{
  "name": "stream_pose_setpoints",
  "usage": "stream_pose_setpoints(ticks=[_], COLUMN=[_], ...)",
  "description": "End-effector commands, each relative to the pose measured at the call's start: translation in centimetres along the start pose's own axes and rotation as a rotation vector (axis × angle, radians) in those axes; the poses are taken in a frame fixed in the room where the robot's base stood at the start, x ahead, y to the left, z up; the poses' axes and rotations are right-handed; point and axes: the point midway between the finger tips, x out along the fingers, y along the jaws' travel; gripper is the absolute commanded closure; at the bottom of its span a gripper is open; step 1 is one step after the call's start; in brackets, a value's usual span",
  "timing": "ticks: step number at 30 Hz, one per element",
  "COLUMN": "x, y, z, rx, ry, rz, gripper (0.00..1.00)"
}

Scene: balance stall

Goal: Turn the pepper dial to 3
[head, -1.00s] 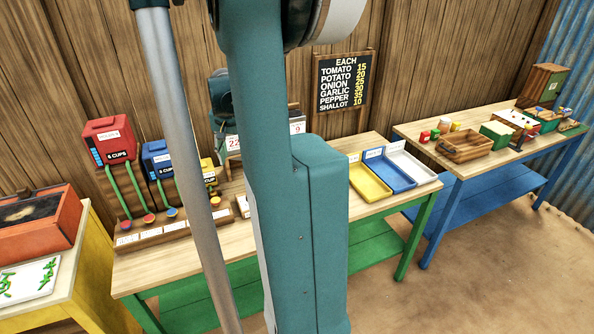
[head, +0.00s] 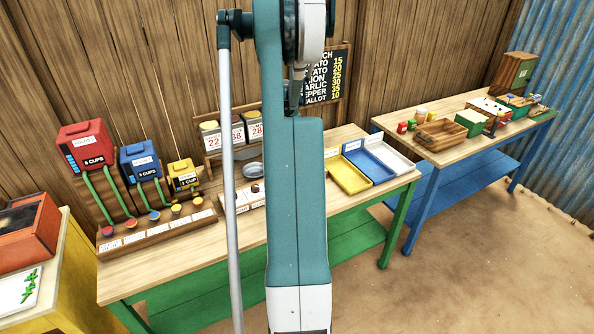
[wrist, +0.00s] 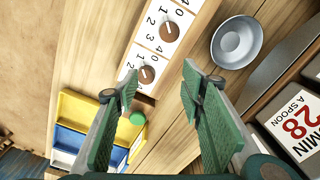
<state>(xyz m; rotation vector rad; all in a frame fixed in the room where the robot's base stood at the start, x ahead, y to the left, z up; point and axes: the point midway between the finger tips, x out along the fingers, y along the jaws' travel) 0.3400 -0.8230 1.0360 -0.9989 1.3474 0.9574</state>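The white dial panel (wrist: 185,19) is at the top of the wrist view, with numbers around two brown knobs. The upper knob (wrist: 169,32) and the lower knob (wrist: 147,75) each have a pale pointer mark. I cannot read which is the pepper dial, nor its exact setting. In the head view, the panel (head: 243,198) sits on the green-legged table, partly behind my arm. My gripper (wrist: 160,80) is open and empty above the table; its left fingertip appears just left of and below the lower knob. My arm hides the gripper in the head view.
A grey metal bowl (wrist: 237,42) lies right of the panel. Number cards (wrist: 292,125) stand at the right. Yellow, blue and white trays (head: 347,180) lie further along the table. A green round thing (wrist: 138,118) shows between my fingers. Cup dispensers (head: 88,148) stand at the left.

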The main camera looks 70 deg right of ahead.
Motion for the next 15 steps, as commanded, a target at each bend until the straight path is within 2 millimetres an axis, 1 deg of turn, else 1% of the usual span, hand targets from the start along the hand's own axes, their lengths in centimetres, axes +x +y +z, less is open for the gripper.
stream_pose_setpoints(ticks=[1, 3, 6, 10, 15], x=[0.6, 1.3, 2.0, 2.5, 2.5], y=[0.8, 1.6, 2.4, 2.9, 2.9], z=[-1.1, -2.3, -3.4, -4.0, -4.0], rx=[0.021, 0.045, 0.069, 0.082, 0.083], ry=[-0.005, -0.011, -0.016, -0.020, -0.020], rz=[0.004, 0.009, 0.014, 0.017, 0.017], gripper=[0.61, 0.61, 0.61, 0.61, 0.61])
